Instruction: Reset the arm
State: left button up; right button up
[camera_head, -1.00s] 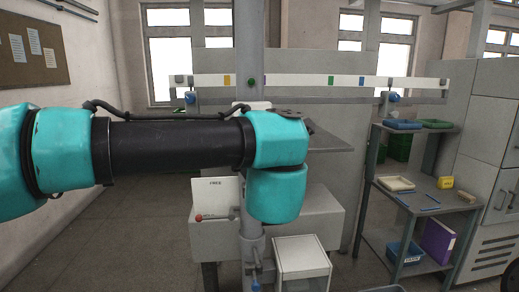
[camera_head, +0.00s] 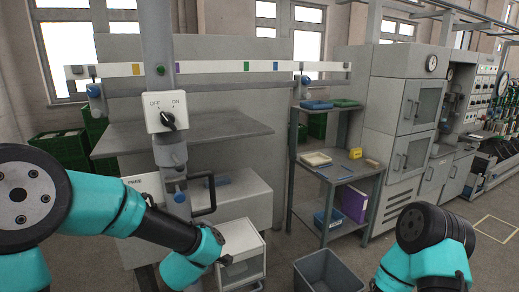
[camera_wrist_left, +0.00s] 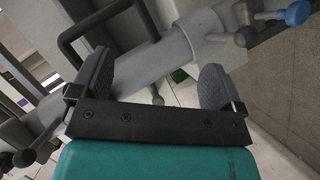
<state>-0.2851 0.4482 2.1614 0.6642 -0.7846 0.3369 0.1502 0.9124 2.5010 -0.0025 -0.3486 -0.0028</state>
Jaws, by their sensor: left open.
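My left arm comes in from the left in the head view and bends down at its teal joint (camera_head: 205,246); its gripper is out of sight there. In the left wrist view my left gripper (camera_wrist_left: 150,85) is open, its two dark fingers apart. A grey post (camera_wrist_left: 170,60) with knobs lies beyond the fingers; I cannot tell whether they touch it. My right arm (camera_head: 428,250) shows at the lower right of the head view, with no gripper visible.
The grey post (camera_head: 158,70) carries an OFF/ON switch box (camera_head: 166,112) and a black handle (camera_head: 212,196). A white cabinet (camera_head: 241,250) and a grey bin (camera_head: 328,275) stand low in front. A shelf rack (camera_head: 345,176) is at the right. Open floor lies farther right.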

pick_arm(q)
jog(key=s+a+f+m+g+h, duration=0.1)
jog(key=s+f+m+g, duration=0.1)
jog(key=f, duration=0.6)
jog(key=s+a+f+m+g+h, duration=0.1)
jog(key=s+f+m+g, duration=0.15)
jog(key=f, duration=0.55)
jog(key=s+a+f+m+g+h, duration=0.1)
jog(key=s+f+m+g+h, duration=0.2)
jog(key=s+f, duration=1.6)
jog(key=s+m+g, duration=0.2)
jog(key=m+g, duration=0.1)
jog(key=g, duration=0.2)
jog(key=shift+a, duration=0.4)
